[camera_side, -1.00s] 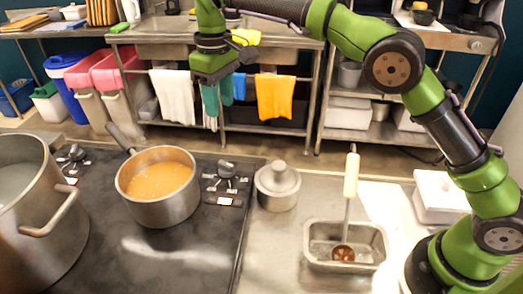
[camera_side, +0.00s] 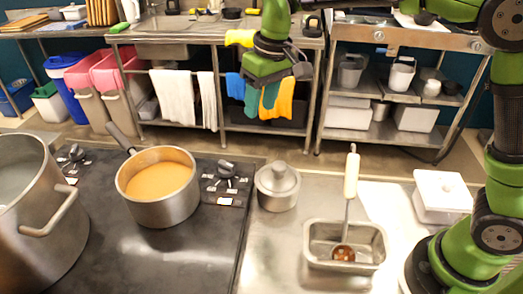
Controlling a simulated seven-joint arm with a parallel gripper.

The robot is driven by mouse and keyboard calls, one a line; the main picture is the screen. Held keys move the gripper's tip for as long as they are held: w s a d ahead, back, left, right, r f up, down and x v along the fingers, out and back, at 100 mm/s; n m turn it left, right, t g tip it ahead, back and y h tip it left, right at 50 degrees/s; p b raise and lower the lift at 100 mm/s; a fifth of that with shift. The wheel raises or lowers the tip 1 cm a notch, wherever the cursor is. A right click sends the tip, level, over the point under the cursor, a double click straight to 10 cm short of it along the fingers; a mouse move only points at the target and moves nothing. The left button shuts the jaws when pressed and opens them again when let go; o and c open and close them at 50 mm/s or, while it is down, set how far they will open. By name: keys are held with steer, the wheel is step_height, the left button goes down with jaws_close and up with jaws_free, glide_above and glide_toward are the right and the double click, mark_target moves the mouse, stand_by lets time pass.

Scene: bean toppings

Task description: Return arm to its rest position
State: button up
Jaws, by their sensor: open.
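My gripper (camera_side: 261,104) hangs in the air at the upper middle, above the back of the counter area and apart from everything.
A lidded steel pot (camera_side: 278,187) stands between the saucepan and the pan. A large stockpot (camera_side: 50,245) fills the left edge. A white lidded box (camera_side: 441,195) is at the right. A steel table (camera_side: 228,42) with hanging towels stands behind. Air above the front counter is clear.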

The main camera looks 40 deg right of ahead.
steer(key=s+d+m+t, duration=0.2)
steer(key=s+d, duration=0.3)
steer(key=s, duration=0.5)
steer(key=s+d+m+t+y, duration=0.1)
steer(key=s+d+m+t, duration=0.2)
steer(key=s+d, duration=0.3)
steer(key=s, duration=0.4)
steer(key=shift+s+d+m+t, duration=0.2)
steer(key=shift+s+m+t, duration=0.1)
steer(key=shift+m, duration=0.1)
steer(key=shift+r, duration=0.1)
